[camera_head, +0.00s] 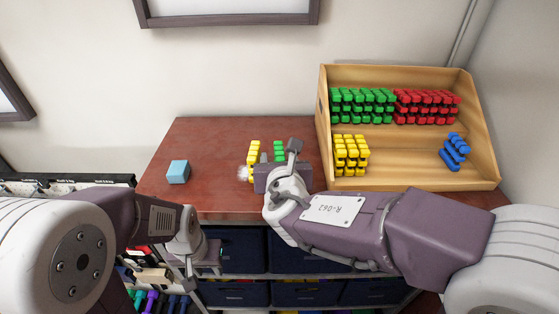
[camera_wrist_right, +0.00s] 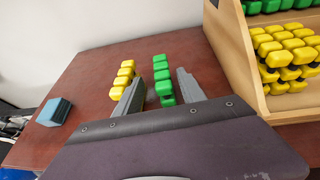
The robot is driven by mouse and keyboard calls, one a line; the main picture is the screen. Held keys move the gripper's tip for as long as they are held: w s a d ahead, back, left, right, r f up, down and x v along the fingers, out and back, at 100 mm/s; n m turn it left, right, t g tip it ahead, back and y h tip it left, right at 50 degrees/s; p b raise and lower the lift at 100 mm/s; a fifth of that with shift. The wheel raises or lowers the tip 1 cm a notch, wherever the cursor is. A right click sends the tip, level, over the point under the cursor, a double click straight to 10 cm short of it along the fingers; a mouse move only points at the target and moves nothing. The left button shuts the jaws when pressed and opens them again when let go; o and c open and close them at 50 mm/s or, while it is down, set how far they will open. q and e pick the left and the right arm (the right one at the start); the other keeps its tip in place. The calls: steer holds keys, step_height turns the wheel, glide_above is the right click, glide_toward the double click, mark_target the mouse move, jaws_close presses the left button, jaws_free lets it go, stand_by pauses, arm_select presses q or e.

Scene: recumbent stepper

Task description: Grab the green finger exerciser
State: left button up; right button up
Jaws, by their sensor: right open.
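The green finger exerciser (camera_head: 279,150) lies on the red-brown table, partly hidden by my right gripper in the head view. In the right wrist view the green finger exerciser (camera_wrist_right: 163,75) shows between the two fingers, with a gap on each side. My right gripper (camera_wrist_right: 157,88) is open and empty; it also shows in the head view (camera_head: 270,168). A yellow finger exerciser (camera_head: 254,151) lies just left of the green one, beyond the left finger in the wrist view (camera_wrist_right: 122,80). My left gripper (camera_head: 200,262) is low in front of the table; its jaws are unclear.
A wooden display box (camera_head: 410,176) at the right holds green, red, yellow and blue exercisers. A light blue cube (camera_head: 178,171) lies on the table's (camera_head: 212,140) left part. Dark blue bins (camera_head: 236,250) sit below the table. The table's back left is clear.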

steer(key=x, duration=0.4)
steer(key=shift+w+d+f+p, duration=0.25)
steer(key=shift+w+d+p, duration=0.05)
steer(key=shift+w+p, duration=0.1)
steer(key=shift+w+a+f, duration=0.15)
steer(key=shift+w+f, duration=0.15)
steer(key=shift+w, duration=0.35)
steer(key=c, duration=0.9)
steer(key=shift+s, duration=0.2)
jaws_close()
